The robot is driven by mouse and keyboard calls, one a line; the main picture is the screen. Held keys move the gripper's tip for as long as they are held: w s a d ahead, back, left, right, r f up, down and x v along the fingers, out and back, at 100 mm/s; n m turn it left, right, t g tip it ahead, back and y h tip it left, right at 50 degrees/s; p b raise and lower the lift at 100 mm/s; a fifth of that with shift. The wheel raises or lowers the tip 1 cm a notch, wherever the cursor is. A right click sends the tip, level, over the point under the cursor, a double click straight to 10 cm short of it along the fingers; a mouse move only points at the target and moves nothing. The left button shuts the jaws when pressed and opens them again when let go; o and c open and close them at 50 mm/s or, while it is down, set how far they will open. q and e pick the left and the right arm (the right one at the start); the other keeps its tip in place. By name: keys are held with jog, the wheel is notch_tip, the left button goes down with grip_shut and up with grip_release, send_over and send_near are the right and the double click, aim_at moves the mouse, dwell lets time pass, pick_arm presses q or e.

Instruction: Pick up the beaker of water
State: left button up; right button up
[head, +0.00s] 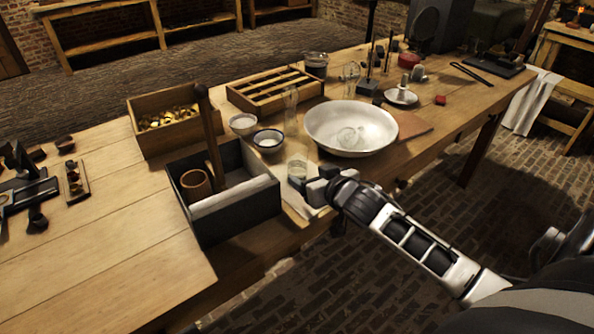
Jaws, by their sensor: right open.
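A small clear glass beaker (297,168) stands at the table's front edge, beside the dark open box. It looks partly filled, but its contents are hard to make out. My right gripper (305,186) is open, with its fingers low and just in front of the beaker. I cannot tell whether the fingers touch the glass, and they hide part of its base. My left gripper is not in view.
A white basin (322,121) with a glass piece inside stands behind my right gripper. Two small bowls (243,123) (268,139) sit behind the beaker. A dark box (235,215) holding a brown cup stands left. Bare tabletop (110,260) lies at front left.

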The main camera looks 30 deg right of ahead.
aim_at(302, 171)
jog(key=shift+a+x, duration=0.25)
jog(key=shift+x, duration=1.2)
jog(key=shift+a+x, duration=0.2)
jog(key=shift+x, duration=1.25)
jog(key=shift+w+r, duration=0.1)
jog(key=c, duration=1.2)
